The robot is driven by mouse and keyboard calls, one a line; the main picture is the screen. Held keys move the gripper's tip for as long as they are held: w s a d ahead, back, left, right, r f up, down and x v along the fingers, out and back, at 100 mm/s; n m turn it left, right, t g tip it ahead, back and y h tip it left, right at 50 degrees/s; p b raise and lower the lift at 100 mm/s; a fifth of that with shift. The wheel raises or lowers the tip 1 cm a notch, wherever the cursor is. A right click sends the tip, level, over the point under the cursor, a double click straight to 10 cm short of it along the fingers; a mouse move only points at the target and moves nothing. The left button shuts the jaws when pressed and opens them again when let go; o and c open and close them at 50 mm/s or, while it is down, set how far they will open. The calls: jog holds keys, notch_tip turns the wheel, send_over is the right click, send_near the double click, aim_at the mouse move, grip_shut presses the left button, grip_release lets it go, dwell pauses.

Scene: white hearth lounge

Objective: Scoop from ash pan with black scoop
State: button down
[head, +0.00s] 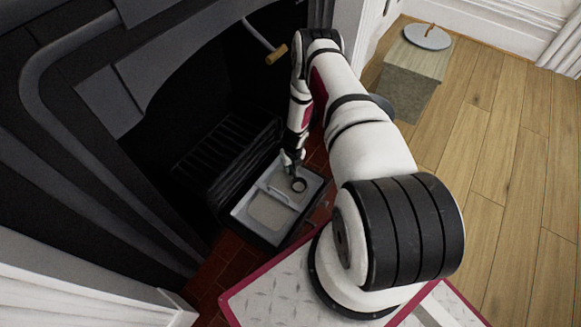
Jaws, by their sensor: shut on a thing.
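My gripper (293,163) is small in the head view, pointing down over the far right part of the pan. The rest of the scoop is hidden or too small to make out. I cannot tell whether the scoop touches the ash or holds any.
The black grate (225,150) stands close behind the pan, inside the dark fireplace surround (60,110). A tool with a wooden handle (276,54) juts out above.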

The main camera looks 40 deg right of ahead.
jog(key=shift+r, duration=0.1)
jog(key=shift+r+p, duration=2.4)
jog(key=shift+r, duration=1)
jog(key=shift+w, duration=0.1)
